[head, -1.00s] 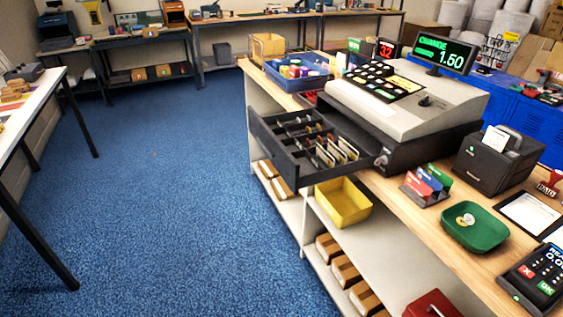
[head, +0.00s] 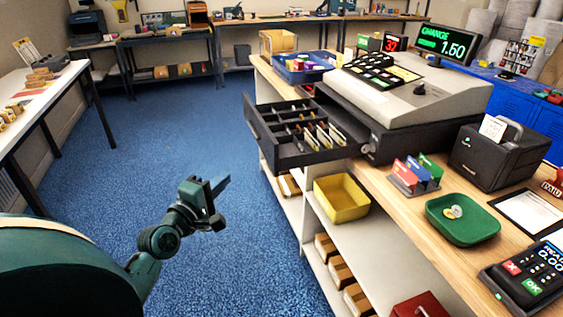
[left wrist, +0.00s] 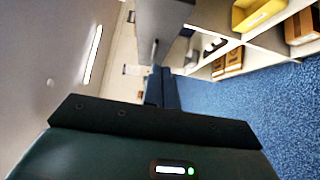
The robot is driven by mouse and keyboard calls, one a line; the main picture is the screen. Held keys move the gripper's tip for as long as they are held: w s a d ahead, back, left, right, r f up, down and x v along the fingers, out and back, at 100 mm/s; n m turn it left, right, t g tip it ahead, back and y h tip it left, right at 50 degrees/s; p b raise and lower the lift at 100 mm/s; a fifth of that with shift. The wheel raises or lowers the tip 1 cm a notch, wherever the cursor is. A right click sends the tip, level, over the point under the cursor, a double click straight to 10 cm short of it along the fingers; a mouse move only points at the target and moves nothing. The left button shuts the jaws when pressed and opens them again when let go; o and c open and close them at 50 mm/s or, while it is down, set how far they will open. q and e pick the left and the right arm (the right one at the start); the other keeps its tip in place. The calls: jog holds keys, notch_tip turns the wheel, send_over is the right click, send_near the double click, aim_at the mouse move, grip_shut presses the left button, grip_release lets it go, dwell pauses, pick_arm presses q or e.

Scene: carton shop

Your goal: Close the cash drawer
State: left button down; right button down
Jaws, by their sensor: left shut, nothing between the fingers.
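The cash drawer (head: 262,137) stands pulled out from under the grey cash register (head: 400,88), its dark tray with several compartments showing. Notes and coins lie in its slots. The register's display (head: 447,43) reads CHANGE 1.50. My left gripper (head: 222,186) is shut and empty, in front of and below the drawer, to its left in the head view, apart from it. In the left wrist view the gripper's fingers (left wrist: 158,88) are together. The drawer is not clearly seen in that view. My right gripper is not in view.
The wooden counter (head: 405,205) holds a green coin tray (head: 484,232), a card holder (head: 411,182), a receipt printer (head: 499,155) and a card terminal (head: 522,275). A yellow bin (head: 341,203) sits on the shelf below the drawer. Blue floor to the left is clear.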

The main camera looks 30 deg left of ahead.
pick_arm(q)
send_near(266, 151)
jog(key=w+a, duration=0.2)
jog(key=a, duration=0.1)
jog(key=w+d+p, duration=0.1)
jog(key=w+d, duration=0.1)
jog(key=w, duration=0.1)
jog(key=shift+d+r+p, duration=0.1)
jog(key=shift+r+p, duration=0.25)
jog(key=shift+w+d+f, duration=0.1)
jog(key=shift+w+d, duration=0.1)
jog(key=shift+w, duration=0.1)
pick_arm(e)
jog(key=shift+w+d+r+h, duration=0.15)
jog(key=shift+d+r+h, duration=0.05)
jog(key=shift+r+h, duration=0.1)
pick_arm(q)
jog(key=shift+d, duration=0.1)
